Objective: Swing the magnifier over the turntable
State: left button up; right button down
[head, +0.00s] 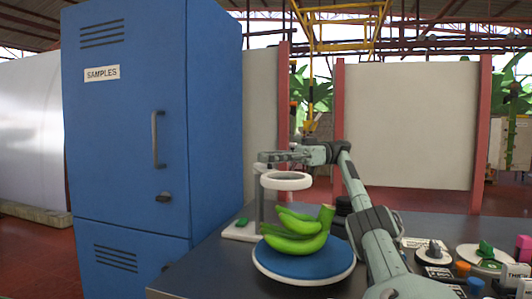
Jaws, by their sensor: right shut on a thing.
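The magnifier (286,180) is a white ring on a grey post, with a pale base (240,231) on the table left of the turntable. The turntable (272,277) is a blue disc with a white rim. A bunch of green bananas (296,243) sits on it. In the picture the ring appears above the left part of the bananas; its exact depth is hard to tell. My right gripper (271,158) is shut on the magnifier, at the top beside the ring; the exact grip point is small and partly hidden. My left gripper is not in view.
A tall blue cabinet (150,120) labelled SAMPLES stands close on the left. The dark table (200,262) carries small items at right, including a white round dish (480,258), an orange piece (462,268) and cards. My right arm crosses right of the turntable.

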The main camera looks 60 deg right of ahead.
jog(key=shift+s+d, duration=0.1)
jog(key=shift+d, duration=0.05)
jog(key=c, duration=1.3)
grip_release()
jog(key=shift+c, duration=0.2)
